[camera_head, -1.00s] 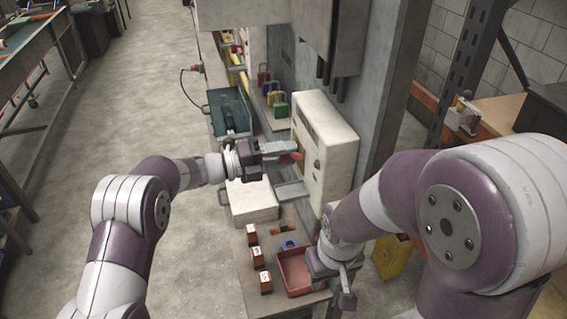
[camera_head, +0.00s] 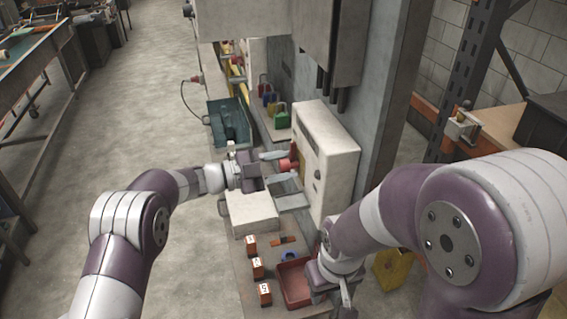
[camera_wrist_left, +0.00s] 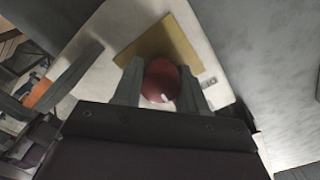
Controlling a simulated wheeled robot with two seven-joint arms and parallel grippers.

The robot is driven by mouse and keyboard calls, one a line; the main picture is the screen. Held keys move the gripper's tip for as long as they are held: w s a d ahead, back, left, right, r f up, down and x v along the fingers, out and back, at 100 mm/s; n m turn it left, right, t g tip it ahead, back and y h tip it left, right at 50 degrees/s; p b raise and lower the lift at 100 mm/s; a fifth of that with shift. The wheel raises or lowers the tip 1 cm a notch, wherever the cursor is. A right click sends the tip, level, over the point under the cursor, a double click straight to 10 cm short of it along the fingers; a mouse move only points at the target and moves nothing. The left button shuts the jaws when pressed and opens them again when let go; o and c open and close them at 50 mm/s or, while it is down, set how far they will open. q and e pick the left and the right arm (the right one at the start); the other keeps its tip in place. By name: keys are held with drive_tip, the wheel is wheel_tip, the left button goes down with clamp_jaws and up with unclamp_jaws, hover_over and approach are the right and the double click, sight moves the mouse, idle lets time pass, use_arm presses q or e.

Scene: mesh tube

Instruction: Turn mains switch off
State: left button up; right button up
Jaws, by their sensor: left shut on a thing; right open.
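The mains switch is a red rotary knob (camera_head: 288,164) on a yellow plate on the front of a pale grey cabinet (camera_head: 330,158). My left gripper (camera_head: 284,164) is at the knob, with its fingers on either side of it. The left wrist view shows the red knob (camera_wrist_left: 161,80) between both fingertips, in front of the yellow plate (camera_wrist_left: 160,42); a small white mark shows on the knob. The left gripper is shut on the knob. My right gripper (camera_head: 346,292) is low, by the red tray, apart from the cabinet; its fingers are small in the picture.
A red tray (camera_head: 294,284) and several orange labelled blocks (camera_head: 257,267) stand on the bench near the right gripper. A white box (camera_head: 251,213) lies below the left gripper. Coloured padlocks (camera_head: 270,97) and a teal toolbox (camera_head: 228,122) are behind. Open floor lies to the left.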

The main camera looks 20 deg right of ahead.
use_arm(q)
drive_tip(key=shift+f+n, duration=0.15)
drive_tip(key=shift+n, duration=0.85)
drive_tip(key=o, duration=1.1)
drive_tip(key=shift+c, duration=0.2)
drive_tip(key=shift+s, duration=0.1)
drive_tip(key=shift+a, duration=0.25)
drive_tip(key=a+b, duration=0.4)
drive_tip(key=a, duration=0.8)
drive_tip(key=shift+s+b, duration=0.2)
drive_tip(key=shift+b, duration=0.1)
